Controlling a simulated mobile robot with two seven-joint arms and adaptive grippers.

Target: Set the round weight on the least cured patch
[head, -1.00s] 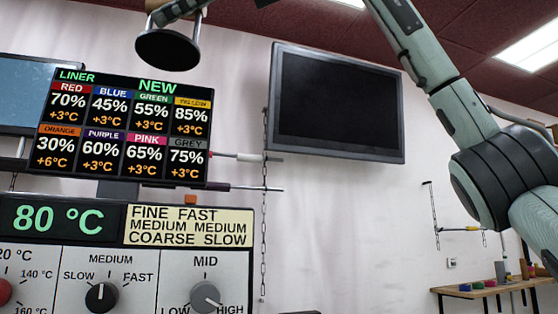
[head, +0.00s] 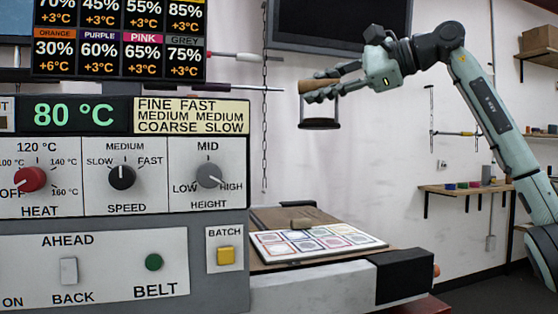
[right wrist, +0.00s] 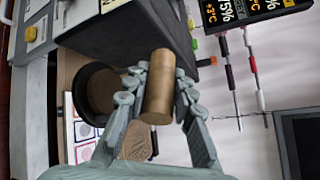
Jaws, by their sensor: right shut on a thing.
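The round weight (head: 320,125) is a dark disc hung from side uprights under a wooden handle. My right gripper (head: 318,88) is shut on the handle and holds it in the air, well above the belt. In the right wrist view the brown handle (right wrist: 158,90) lies between the fingers and the dark round base (right wrist: 98,88) shows beyond them. The white sheet of coloured-edged patches (head: 315,240) lies on the belt below. The display (head: 120,45) gives percentages; orange, at 30%, is the lowest fully readable one. My left gripper is not in view.
The grey control panel (head: 120,235) fills the left, with a dark block (head: 403,275) at the belt's right end. A black screen (head: 340,22) hangs on the wall. Air between weight and sheet is clear.

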